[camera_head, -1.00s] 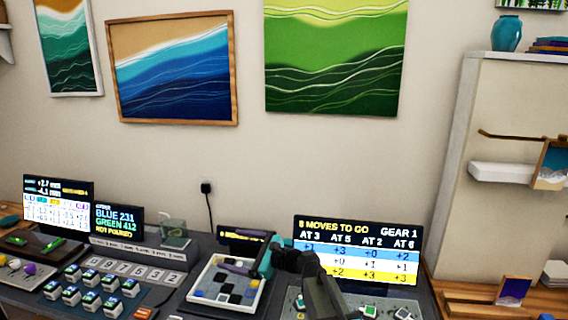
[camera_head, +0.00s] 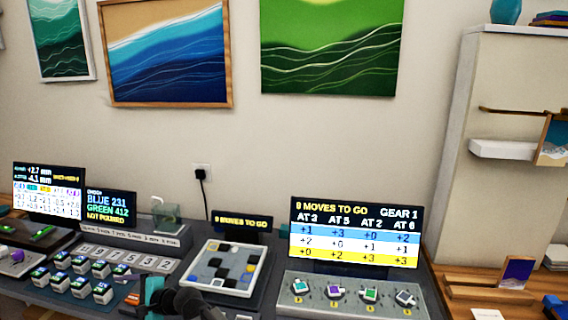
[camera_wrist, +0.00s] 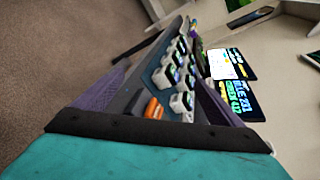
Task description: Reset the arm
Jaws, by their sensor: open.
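My gripper (camera_wrist: 160,75) shows in the wrist view with its two purple fingers spread apart and nothing between them. Its black and teal body fills the bottom of that view. In the head view its teal part (camera_head: 152,292) is at the bottom, left of the tile tray and in front of the number strip. My dark arm links run right from it along the bottom edge.
The tile tray (camera_head: 264,272) stands just right of my arm. A panel with several knobs (camera_head: 350,308) lies before the large screen (camera_head: 355,235). Several white blocks (camera_head: 103,291) stand at left, below smaller screens (camera_head: 108,208). A shelf unit (camera_head: 505,90) stands at right.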

